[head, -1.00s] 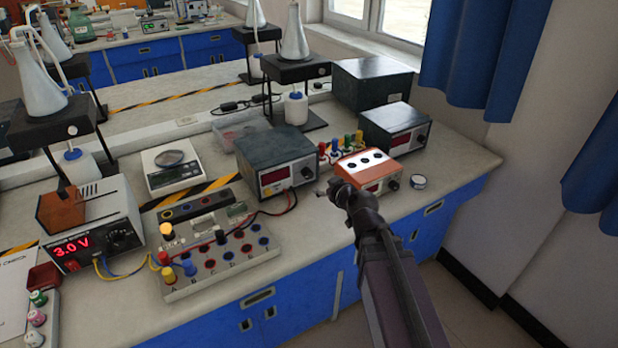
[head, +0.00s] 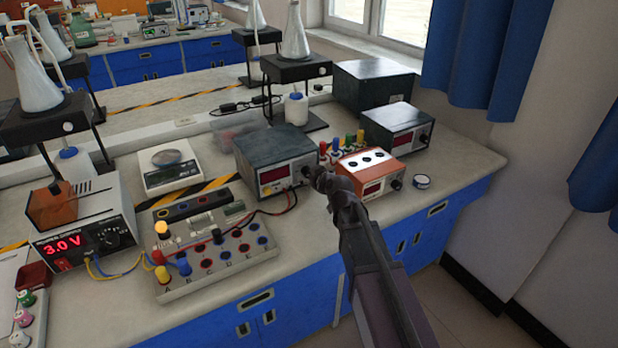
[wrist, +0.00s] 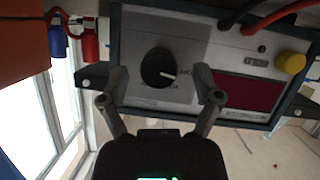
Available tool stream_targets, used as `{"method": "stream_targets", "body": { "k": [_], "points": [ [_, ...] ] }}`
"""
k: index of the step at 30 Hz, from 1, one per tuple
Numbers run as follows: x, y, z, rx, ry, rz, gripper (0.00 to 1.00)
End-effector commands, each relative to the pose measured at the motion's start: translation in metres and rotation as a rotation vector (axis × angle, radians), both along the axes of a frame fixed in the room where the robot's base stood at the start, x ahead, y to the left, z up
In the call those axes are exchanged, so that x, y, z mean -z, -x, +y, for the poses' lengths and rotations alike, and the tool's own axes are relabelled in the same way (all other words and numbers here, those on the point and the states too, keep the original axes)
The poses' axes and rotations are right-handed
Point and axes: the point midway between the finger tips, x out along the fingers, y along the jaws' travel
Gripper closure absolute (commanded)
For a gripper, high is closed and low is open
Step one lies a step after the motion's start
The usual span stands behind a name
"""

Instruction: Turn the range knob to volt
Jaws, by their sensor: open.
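The range knob (wrist: 158,68) is a round black knob with a white pointer line, on the front panel of a dark grey meter box (head: 275,148). In the wrist view the pointer aims to the right of the picture; the panel lettering beside it is too small and partly covered to read. My gripper (wrist: 160,98) is open, with one finger on each side of the knob and a little short of it, apart from it. In the head view my gripper (head: 316,172) is at the right end of the meter's front and hides the knob.
An orange meter (head: 368,172) stands close to the right of my gripper. A yellow terminal (wrist: 291,64) and red and black leads (wrist: 262,16) are on the meter's panel. A terminal board (head: 215,262) lies in front at left. A dark box meter (head: 395,128) stands behind.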

Motion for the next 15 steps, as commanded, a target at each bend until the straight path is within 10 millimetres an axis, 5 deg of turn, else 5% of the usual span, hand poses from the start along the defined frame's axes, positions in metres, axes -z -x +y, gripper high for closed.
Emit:
{"method": "stream_targets", "body": {
  "k": [11,15],
  "points": [
    [0.0008,-0.0021,0.0009,0.001,0.0,0.0,0.21],
    [0.0008,-0.0021,0.0007,0.001,0.0,0.0,0.63]
  ]
}}
